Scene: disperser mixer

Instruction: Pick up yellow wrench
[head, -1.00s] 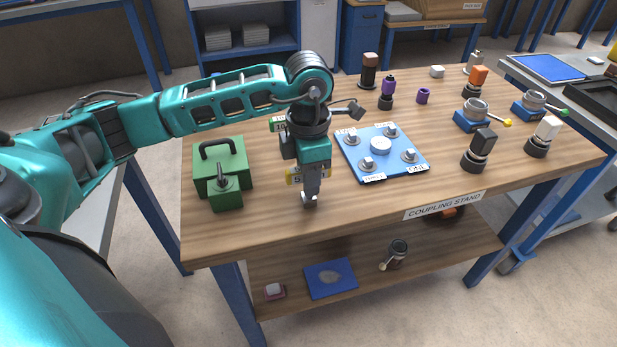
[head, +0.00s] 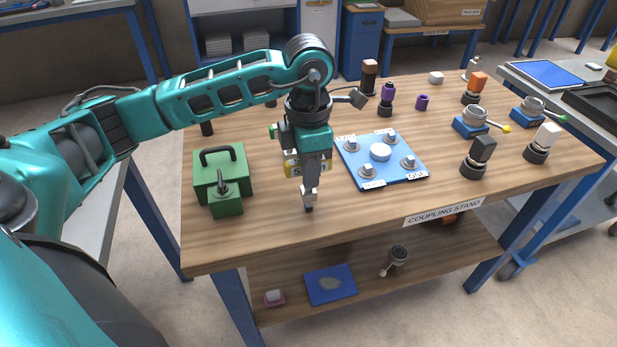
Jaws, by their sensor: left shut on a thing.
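My left gripper (head: 309,190) points down over the left front part of the wooden table (head: 370,215), shut on the wrench. A grey part with a dark tip shows at its lower end. The exact grip is hidden, and I cannot tell how high the tip is above the table. My right gripper is not in view.
A green box with a handle (head: 233,180) stands to the left. A blue plate with several pegs (head: 395,178) is close to the right. A green-ended thing (head: 273,131) is partly hidden behind my wrist. The table's front strip is clear.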

